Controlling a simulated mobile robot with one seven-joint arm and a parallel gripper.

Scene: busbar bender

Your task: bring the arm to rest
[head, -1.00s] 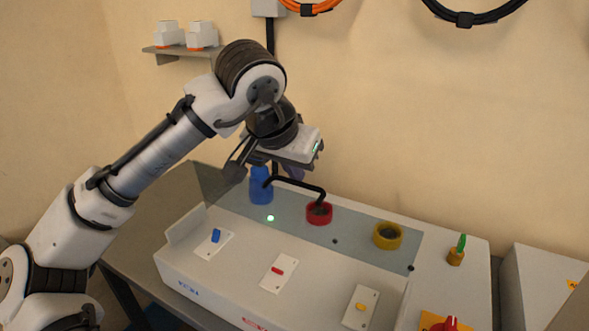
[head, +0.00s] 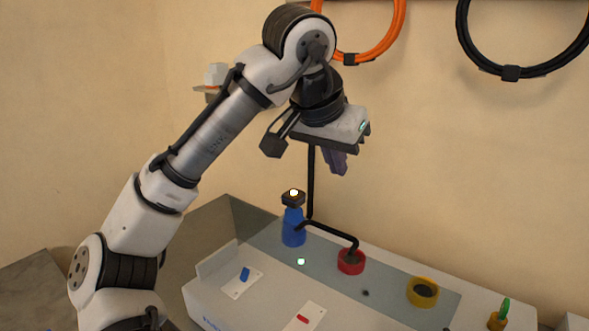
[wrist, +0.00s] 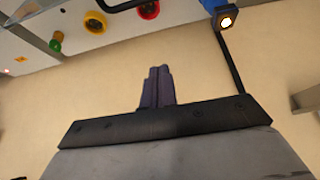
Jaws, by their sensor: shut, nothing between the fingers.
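My gripper (head: 337,163) hangs in the air above the back of the bender panel, in front of the wall. Its two dark fingers are together and empty, which the wrist view also shows (wrist: 158,87). The bender panel (head: 240,310) lies below, with a blue post (head: 293,230) topped by a lit dark cap (head: 293,195). A red ring (head: 351,262) and a yellow ring (head: 422,292) stand to its right. The gripper touches none of these.
A black bent rod (head: 335,235) rises behind the blue post. Orange cable (head: 400,25) and black cable (head: 510,72) coils hang on the wall. A small shelf (head: 207,89) is at left behind my arm. A green-tipped knob (head: 503,309) stands at right.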

